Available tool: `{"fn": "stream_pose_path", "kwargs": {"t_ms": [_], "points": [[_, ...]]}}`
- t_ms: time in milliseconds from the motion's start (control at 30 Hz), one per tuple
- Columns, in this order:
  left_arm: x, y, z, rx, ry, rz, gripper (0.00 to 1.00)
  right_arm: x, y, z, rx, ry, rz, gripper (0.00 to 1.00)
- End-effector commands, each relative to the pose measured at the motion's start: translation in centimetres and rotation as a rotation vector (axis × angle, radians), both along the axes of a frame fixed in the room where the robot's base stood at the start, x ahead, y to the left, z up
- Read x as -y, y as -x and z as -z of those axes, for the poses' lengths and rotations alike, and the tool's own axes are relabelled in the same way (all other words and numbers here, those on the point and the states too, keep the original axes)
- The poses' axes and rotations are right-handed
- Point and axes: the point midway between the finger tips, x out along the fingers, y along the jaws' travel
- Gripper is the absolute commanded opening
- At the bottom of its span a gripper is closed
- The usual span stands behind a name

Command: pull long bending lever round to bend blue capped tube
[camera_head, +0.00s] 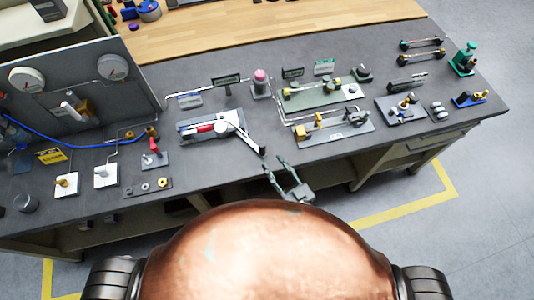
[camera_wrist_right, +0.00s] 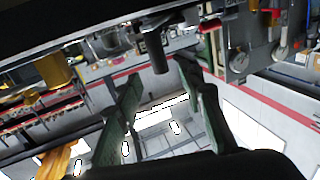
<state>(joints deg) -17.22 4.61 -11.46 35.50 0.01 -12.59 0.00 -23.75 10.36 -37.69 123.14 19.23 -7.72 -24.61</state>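A tube bender on a pale plate (camera_head: 188,131) stands near the middle of the bench, with red and blue parts on top. Its long lever (camera_head: 241,137) slants down to the right and ends in a black grip near the front edge. I cannot make out the blue capped tube clearly. My right gripper (camera_head: 277,164) is open and empty, just past the bench's front edge and close to the lever's grip. In the right wrist view a dark cylinder (camera_wrist_right: 155,50), likely that grip, shows beyond the open fingers (camera_wrist_right: 165,82), seemingly not held. My left gripper is out of view.
A green fixture (camera_head: 350,91) and a pale fixture (camera_head: 345,130) stand right of the bender. A red-handled valve (camera_head: 154,146) and a plate with fittings (camera_head: 148,186) stand to its left. Floor is free before the bench at right.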

Motion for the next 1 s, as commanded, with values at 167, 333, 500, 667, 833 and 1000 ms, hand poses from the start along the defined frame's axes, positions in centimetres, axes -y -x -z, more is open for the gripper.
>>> {"fn": "stream_pose_path", "kwargs": {"t_ms": [167, 333, 500, 667, 833, 1000], "points": [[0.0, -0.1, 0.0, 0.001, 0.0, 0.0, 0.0, 1.4, 2.1, 0.1, -0.001, 0.002, -0.001, 0.36], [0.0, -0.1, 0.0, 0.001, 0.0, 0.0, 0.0, 1.8, 2.7, 0.0, 0.001, -0.001, -0.001, 0.36], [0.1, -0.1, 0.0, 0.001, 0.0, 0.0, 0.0, 1.9, 2.8, 0.0, 0.001, -0.001, 0.0, 0.36], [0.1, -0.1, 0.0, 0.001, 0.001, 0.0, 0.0, 1.8, 2.7, 0.0, 0.001, -0.001, 0.0, 0.36], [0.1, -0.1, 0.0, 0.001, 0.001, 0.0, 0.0, 1.8, 2.7, 0.0, 0.001, -0.001, 0.0, 0.36], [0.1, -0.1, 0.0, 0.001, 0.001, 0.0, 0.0, 2.6, 2.5, 0.6, -0.035, 0.027, 0.003, 0.36]]}}
